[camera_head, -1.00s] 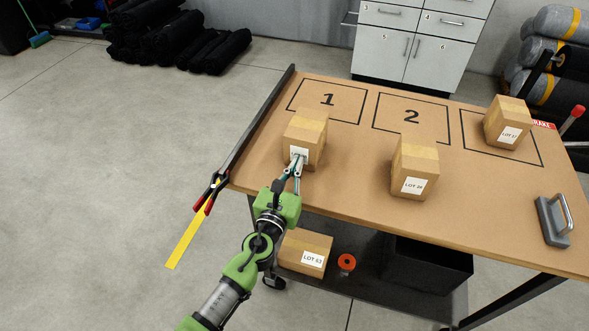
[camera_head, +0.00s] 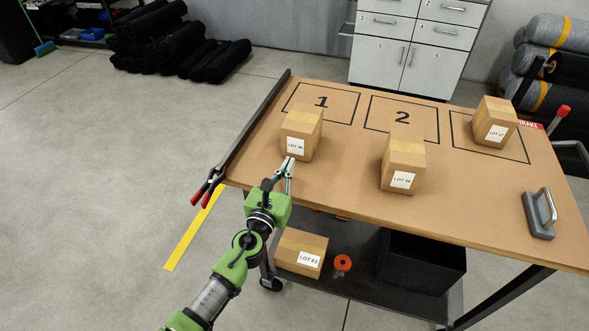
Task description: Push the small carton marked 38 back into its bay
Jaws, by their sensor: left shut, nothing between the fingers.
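A small carton (camera_head: 303,127) stands upright on the table by the front line of bay 1 (camera_head: 335,92), hiding part of that line. Its white label seems to read LOT 36 or 38. Another carton (camera_head: 404,160) stands in front of bay 2 (camera_head: 428,115); its label seems to read LOT 28 or 38, too small to be sure. My left gripper (camera_head: 289,163) is shut and empty at the lower front of the carton by bay 1, with its tips just below the label. I cannot tell whether they touch. My right gripper is out of view.
A third carton (camera_head: 496,120) sits in the right bay. A grey handled block (camera_head: 539,214) lies at the table's (camera_head: 330,180) right. A dark rail (camera_head: 254,125) runs along the left edge, with a red-handled clamp (camera_head: 209,187) at its near end. A LOT 63 carton (camera_head: 301,252) lies on the lower shelf.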

